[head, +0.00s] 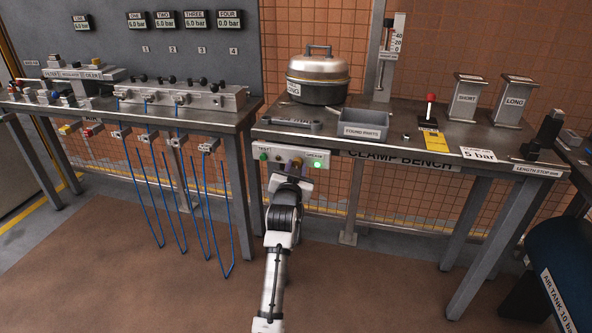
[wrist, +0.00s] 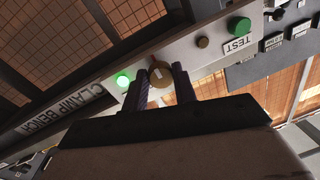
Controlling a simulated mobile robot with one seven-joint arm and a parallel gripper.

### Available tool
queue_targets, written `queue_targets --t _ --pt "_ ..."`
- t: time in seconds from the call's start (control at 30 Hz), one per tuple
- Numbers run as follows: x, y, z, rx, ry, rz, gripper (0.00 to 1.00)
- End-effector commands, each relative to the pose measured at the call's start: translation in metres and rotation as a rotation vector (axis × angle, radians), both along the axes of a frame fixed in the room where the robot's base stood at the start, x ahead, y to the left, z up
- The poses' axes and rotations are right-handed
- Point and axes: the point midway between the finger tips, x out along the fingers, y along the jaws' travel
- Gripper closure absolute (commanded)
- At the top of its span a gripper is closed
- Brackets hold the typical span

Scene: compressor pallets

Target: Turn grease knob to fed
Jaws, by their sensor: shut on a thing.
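The grease knob (wrist: 162,73) is a round, brass-coloured knob on the pale panel (head: 283,157) at the front of the clamp bench. In the wrist view the two dark fingers of my gripper (wrist: 160,79) stand on either side of it, shut on it. In the head view my gripper (head: 292,179) reaches up to the panel and the knob is partly hidden. A lit green lamp (wrist: 122,80) sits beside the knob; it also shows in the head view (head: 317,165). The knob's position labels cannot be read.
A green button (wrist: 239,26) marked TEST and a small brown part (wrist: 203,42) share the panel. The clamp bench (head: 400,128) overhangs it, carrying a lidded pot (head: 318,77) and a grey tray (head: 364,127). Blue hoses (head: 165,190) hang at left.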

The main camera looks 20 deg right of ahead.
Motion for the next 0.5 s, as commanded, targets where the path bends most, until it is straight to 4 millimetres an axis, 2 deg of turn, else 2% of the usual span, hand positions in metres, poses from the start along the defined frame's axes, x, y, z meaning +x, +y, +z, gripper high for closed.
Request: queue_targets --t 0.17,0.2,0.33,0.5 --pt "0.0 -0.0001 -0.0008 0.003 0.001 0.0 0.95" --pt "0.0 -0.0001 -0.0008 0.003 0.001 0.0 0.67" --pt "0.0 0.0 -0.0006 0.001 0.0 0.0 0.51" --pt "0.0 0.0 -0.0003 0.0 0.001 0.0 0.51"
